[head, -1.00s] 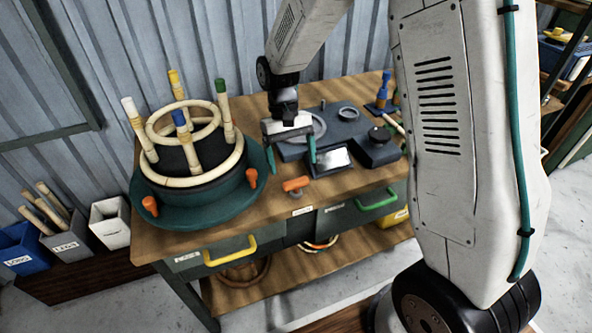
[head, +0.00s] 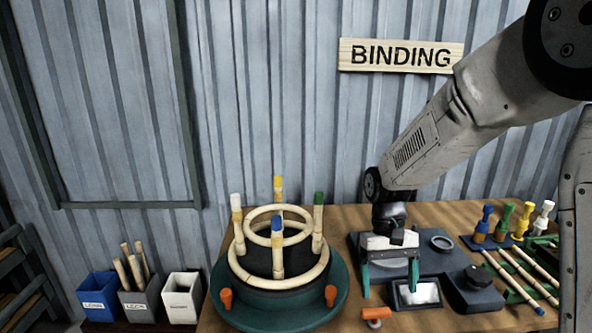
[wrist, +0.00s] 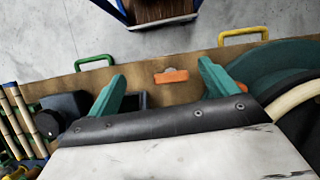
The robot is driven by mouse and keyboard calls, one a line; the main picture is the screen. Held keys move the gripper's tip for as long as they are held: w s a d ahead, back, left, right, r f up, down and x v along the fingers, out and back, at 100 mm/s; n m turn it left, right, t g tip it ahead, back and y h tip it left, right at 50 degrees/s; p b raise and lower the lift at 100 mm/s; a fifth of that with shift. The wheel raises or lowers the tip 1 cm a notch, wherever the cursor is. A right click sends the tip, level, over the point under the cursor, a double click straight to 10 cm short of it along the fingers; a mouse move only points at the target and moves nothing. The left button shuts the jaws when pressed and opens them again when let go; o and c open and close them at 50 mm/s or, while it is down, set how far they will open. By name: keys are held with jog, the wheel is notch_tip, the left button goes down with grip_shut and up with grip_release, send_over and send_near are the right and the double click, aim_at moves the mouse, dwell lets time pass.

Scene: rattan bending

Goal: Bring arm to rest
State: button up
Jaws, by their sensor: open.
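My gripper (head: 390,277) hangs with its two green fingers apart and empty, over the dark fixture (head: 436,262) on the wooden bench. In the wrist view the open fingers (wrist: 165,85) point toward the bench's front edge, with nothing between them close up. An orange-handled piece (head: 376,313) lies on the bench just below and in front of the fingers; it also shows in the wrist view (wrist: 171,76). A rattan frame (head: 290,270) with upright legs tipped white, yellow, green and blue stands on the round green turntable (head: 225,296), left of my gripper.
A BINDING sign (head: 400,56) hangs on the wall. In the wrist view, green (wrist: 94,62) and yellow (wrist: 243,36) drawer handles stick out.

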jog(key=s+d+r+t, duration=0.2)
jog(key=s+r+t, duration=0.1)
jog(key=s+r, duration=0.4)
jog(key=s+d+r+t, duration=0.2)
jog(key=s+r, duration=0.5)
jog(key=s, duration=0.7)
jog(key=shift+s+d+r+m+t, duration=0.15)
jog(key=shift+d+r+m+t, duration=0.15)
jog(key=shift+t, duration=0.3)
